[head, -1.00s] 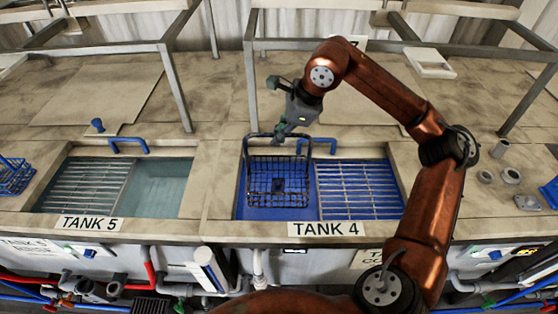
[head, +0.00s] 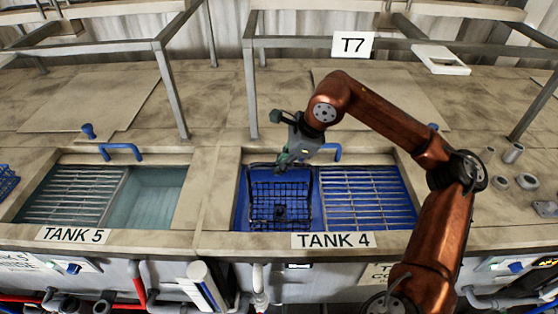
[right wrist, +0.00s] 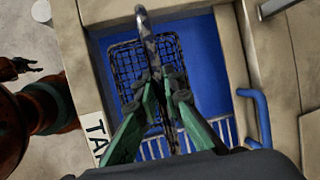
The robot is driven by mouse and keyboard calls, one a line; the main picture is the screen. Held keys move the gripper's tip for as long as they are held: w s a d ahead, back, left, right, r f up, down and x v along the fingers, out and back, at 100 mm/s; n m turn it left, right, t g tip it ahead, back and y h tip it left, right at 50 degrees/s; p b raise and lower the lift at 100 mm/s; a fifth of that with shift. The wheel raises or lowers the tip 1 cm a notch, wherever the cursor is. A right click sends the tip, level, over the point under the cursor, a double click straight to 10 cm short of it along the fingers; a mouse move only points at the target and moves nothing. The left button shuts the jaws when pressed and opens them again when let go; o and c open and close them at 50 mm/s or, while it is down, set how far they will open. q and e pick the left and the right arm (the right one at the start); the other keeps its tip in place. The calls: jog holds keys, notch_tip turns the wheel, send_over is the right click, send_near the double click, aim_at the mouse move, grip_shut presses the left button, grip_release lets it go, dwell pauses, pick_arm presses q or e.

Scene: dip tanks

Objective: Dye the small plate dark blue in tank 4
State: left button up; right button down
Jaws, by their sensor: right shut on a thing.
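Tank 4 (head: 228,215) has deep blue liquid in its left part and a metal grating (head: 368,198) over its right part. A black wire basket (head: 265,190) hangs in the left part, its lower portion apparently in the liquid. My right gripper (head: 284,160) is shut on the basket's handle, above the basket; its green fingers also show in the right wrist view (right wrist: 165,88). A small dark square shape (head: 281,212) shows at the basket; I cannot tell whether it is the small plate.
Tank 5 (head: 150,200), with pale teal liquid and a grating, lies to the left. A blue bar handle (head: 325,152) stands behind tank 4. Small grey cups (head: 513,153) stand at right.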

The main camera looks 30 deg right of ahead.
pick_arm(q)
notch_tip(320, 180, down, 9)
jog(key=s+b, duration=0.2)
jog(key=b, duration=0.6)
jog(key=shift+s+r+g, duration=0.2)
jog(key=shift+s+g, duration=0.1)
jog(key=shift+s, duration=0.05)
pick_arm(e)
notch_tip(320, 180, down, 11)
jog(key=shift+f, duration=0.2)
jog(key=shift+d, duration=0.1)
jog(key=shift+w+a, duration=0.3)
jog(key=shift+a, duration=0.15)
pick_arm(q)
jog(key=shift+s+f, duration=0.1)
jog(key=shift+f, duration=0.1)
pick_arm(e)
jog(key=shift+s+d, duration=0.3)
jog(key=shift+d, duration=0.05)
